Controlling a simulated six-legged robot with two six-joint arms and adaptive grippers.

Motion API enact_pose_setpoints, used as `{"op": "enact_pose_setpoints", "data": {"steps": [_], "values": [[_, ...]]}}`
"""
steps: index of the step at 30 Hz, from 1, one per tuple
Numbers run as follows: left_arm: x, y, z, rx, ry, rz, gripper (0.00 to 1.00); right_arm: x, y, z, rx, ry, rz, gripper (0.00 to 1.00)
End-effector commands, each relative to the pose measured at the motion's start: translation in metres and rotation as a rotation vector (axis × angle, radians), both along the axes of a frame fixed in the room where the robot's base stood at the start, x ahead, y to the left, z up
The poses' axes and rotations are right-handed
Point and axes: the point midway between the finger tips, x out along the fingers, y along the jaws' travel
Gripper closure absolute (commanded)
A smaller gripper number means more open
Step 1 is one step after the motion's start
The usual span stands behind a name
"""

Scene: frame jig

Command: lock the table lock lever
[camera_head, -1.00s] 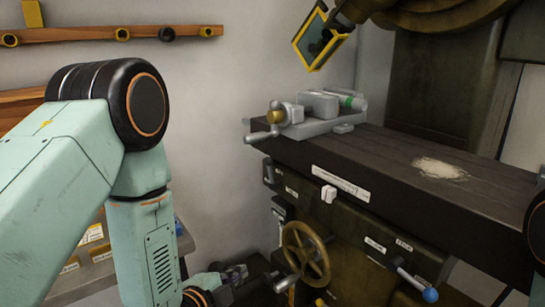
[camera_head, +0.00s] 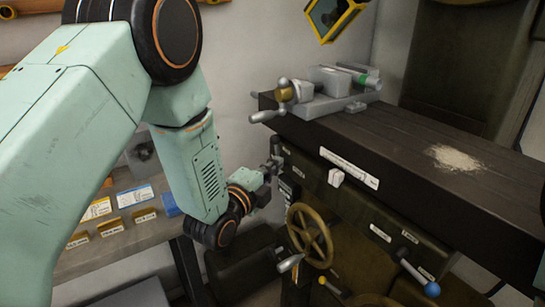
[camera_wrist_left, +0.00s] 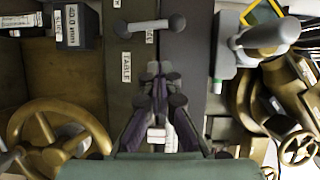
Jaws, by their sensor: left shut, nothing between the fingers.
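A label reading "TABLE" (camera_wrist_left: 126,67) shows on the dark machine front in the left wrist view. Near it is a short grey bar lever (camera_wrist_left: 148,26) with rounded ends, lying across the picture; I take it for the table lock lever. My left gripper (camera_wrist_left: 164,72) is shut and empty, its fingertips below that lever in the picture and apart from it. In the head view my left gripper (camera_head: 273,168) is at the left end of the machine front, under the table edge, and hides part of what is there. My right gripper is not in view.
The dark machine table (camera_head: 420,150) carries a grey vise (camera_head: 335,90) and pale shavings. A brass handwheel (camera_head: 310,236) is below my left gripper. A white block (camera_head: 336,177) and a blue-knobbed lever (camera_head: 431,290) are on the front. A shelf with labelled boxes stands left.

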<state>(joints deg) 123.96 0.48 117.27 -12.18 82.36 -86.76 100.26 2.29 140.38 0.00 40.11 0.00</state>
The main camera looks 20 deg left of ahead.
Motion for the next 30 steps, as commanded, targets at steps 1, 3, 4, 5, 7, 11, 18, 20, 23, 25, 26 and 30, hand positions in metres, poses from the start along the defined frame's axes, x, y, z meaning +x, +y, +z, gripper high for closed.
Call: {"op": "enact_pose_setpoints", "data": {"steps": [1, 3, 4, 5, 7, 11, 18, 20, 23, 25, 26, 30], "values": [[0.010, -0.002, -0.001, 0.000, -0.003, -0.001, 1.00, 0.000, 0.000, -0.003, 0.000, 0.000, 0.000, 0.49], [0.021, 0.001, -0.001, -0.003, -0.002, 0.003, 1.00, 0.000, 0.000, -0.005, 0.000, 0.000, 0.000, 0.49], [0.025, 0.004, -0.002, -0.004, -0.002, 0.004, 1.00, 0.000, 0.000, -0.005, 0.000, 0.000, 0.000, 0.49], [0.029, 0.007, -0.001, -0.004, -0.002, 0.004, 1.00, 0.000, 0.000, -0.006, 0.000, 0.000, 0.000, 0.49], [0.037, 0.011, -0.002, -0.003, -0.002, 0.002, 1.00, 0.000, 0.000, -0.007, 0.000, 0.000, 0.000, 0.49], [0.047, 0.017, -0.002, -0.002, -0.001, 0.002, 1.00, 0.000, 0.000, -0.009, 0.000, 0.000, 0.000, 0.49], [0.051, 0.019, -0.002, -0.001, 0.000, 0.000, 1.00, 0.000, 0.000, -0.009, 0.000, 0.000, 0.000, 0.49], [0.050, 0.019, -0.002, -0.001, 0.001, 0.000, 1.00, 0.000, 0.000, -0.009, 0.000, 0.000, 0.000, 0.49], [0.050, 0.019, -0.002, -0.001, 0.001, 0.000, 1.00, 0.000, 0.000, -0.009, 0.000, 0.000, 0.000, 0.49], [0.050, 0.019, -0.002, -0.003, 0.002, 0.000, 1.00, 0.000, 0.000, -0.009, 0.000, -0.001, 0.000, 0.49], [0.050, 0.019, -0.002, -0.004, 0.003, 0.000, 1.00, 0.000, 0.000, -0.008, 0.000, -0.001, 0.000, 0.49], [0.051, 0.021, 0.000, -0.024, 0.018, 0.001, 1.00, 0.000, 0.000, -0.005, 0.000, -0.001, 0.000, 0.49]]}}
